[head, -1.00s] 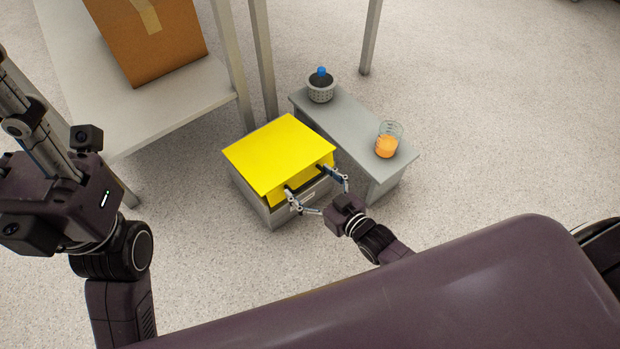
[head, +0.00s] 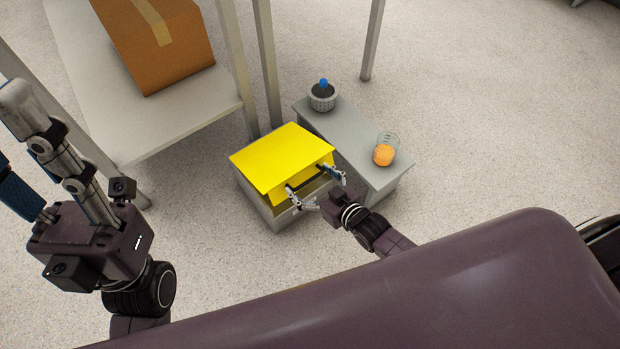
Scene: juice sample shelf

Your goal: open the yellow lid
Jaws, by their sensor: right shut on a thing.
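The yellow lid (head: 283,157) covers a grey box (head: 262,206) on the floor. Its front edge is raised a little, with a dark gap and yellow inner faces showing below it. My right gripper (head: 311,182) is at the front of the lid, one finger near each front corner, shut on the lid's front part. The exact contact is too small to see. My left gripper (head: 15,145) is at the far left, away from the box, with its fingers spread and empty, partly cut off by the frame.
A shelf (head: 190,115) with a cardboard box (head: 165,50) is at upper left. Floor on the right is clear.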

